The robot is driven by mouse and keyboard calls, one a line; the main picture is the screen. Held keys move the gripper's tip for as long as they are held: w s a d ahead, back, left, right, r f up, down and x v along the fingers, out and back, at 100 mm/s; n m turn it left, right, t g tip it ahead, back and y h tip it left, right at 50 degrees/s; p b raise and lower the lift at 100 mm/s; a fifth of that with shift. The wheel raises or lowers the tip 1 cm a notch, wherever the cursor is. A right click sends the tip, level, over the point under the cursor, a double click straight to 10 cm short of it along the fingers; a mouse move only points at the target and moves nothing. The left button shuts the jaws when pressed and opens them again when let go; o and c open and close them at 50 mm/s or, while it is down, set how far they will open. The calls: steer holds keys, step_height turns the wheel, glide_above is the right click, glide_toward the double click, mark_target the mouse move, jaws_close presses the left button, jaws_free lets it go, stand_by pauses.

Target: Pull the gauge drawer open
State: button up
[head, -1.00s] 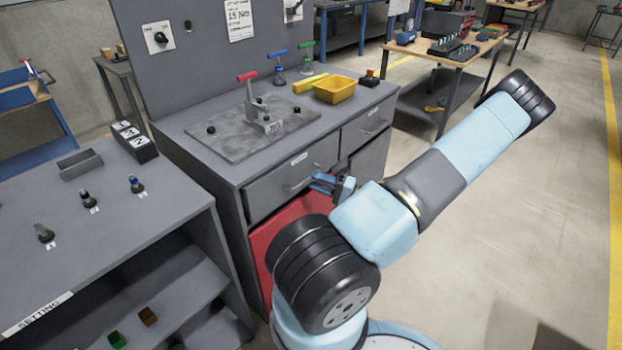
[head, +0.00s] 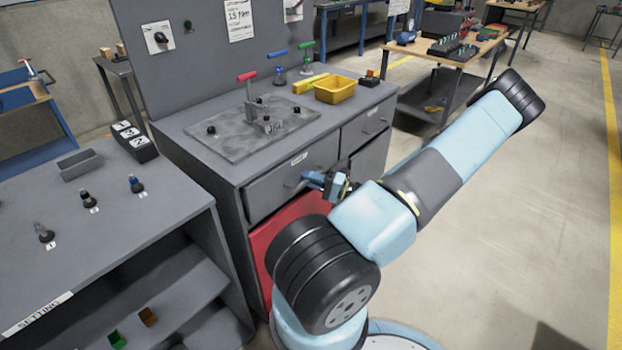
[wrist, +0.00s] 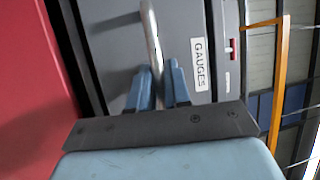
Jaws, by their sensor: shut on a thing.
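The gauge drawer (head: 275,190) is the wide grey left drawer of the bench cabinet. Its front looks flush with the cabinet. In the wrist view its front (wrist: 115,60) carries a white GAUGES label (wrist: 199,64). Its bar handle (wrist: 152,35) runs down between my blue fingers. My gripper (head: 313,179) is at the drawer's handle in the head view, and it also shows in the wrist view (wrist: 158,85), shut on the handle. The fingers hide part of the handle.
A smaller drawer (head: 368,125) sits to the right. A red panel (head: 290,230) lies below the gauge drawer. A fixture plate (head: 235,135) and a yellow bin (head: 335,88) stand on the bench top. Open floor (head: 510,220) lies to the right.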

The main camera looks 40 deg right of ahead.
steer(key=shift+f, duration=0.1)
jaws_close()
steer(key=shift+d, duration=0.15)
steer(key=s+d, duration=0.2)
steer(key=s, duration=2.8)
steer(key=shift+s, duration=0.2)
steer(key=shift+f, duration=0.1)
steer(key=o, duration=0.6)
jaws_free()
steer(key=shift+o, duration=0.2)
steer(key=shift+d, duration=0.1)
